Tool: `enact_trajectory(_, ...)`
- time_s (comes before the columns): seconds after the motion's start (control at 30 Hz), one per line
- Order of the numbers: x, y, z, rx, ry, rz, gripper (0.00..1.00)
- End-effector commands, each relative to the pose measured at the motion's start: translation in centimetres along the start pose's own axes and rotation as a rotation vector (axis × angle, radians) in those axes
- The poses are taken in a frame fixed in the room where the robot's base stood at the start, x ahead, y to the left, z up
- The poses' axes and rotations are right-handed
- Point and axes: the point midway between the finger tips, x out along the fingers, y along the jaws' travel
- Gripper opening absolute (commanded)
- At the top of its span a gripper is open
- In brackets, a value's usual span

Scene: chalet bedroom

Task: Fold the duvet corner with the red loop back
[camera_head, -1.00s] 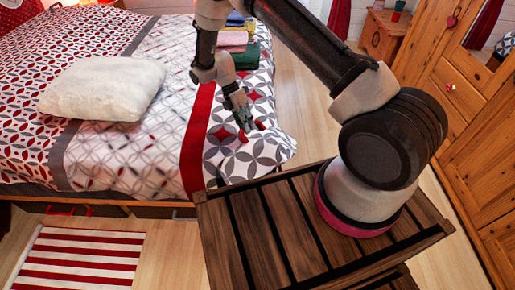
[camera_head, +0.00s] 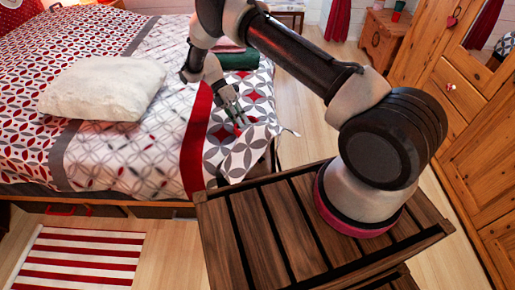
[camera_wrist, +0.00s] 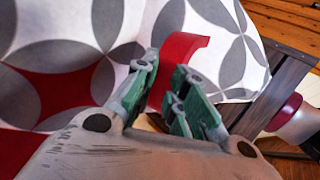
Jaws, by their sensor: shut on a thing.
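The duvet (camera_head: 165,155) covers the bed, with a grey and red ring pattern and a wide red band. Its near right corner (camera_head: 243,150) is lifted and partly turned up, with cloth bunched below my gripper. My gripper (camera_head: 238,118) is over this corner, pointing down. In the wrist view, the red loop (camera_wrist: 183,55) stands up between the green-padded fingers of my gripper (camera_wrist: 165,95), which are shut on it. Patterned cloth (camera_wrist: 215,40) rises behind the loop. In the head view the loop is mostly hidden by the fingers.
A white pillow (camera_head: 103,88) lies on the bed to the left. Folded cloths, including a green one (camera_head: 238,60), sit behind my arm. A slatted wooden surface (camera_head: 290,225) is under my arm's base. A wooden wardrobe (camera_head: 460,110) stands at the right.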

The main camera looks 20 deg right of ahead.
Motion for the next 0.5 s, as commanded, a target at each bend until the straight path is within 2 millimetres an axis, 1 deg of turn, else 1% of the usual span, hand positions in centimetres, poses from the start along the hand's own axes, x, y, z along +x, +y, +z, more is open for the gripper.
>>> enact_trajectory(0.03, -0.1, 0.5, 0.0, 0.000, -0.001, -0.018, 0.00)
enact_trajectory(0.1, -0.3, 0.8, 0.0, 0.000, 0.000, -0.039, 0.00)
enact_trajectory(0.37, -0.3, 0.8, 0.0, 0.000, 0.000, -0.049, 0.00)
enact_trajectory(0.5, -0.2, 1.6, -0.1, 0.000, 0.000, -0.085, 0.00)
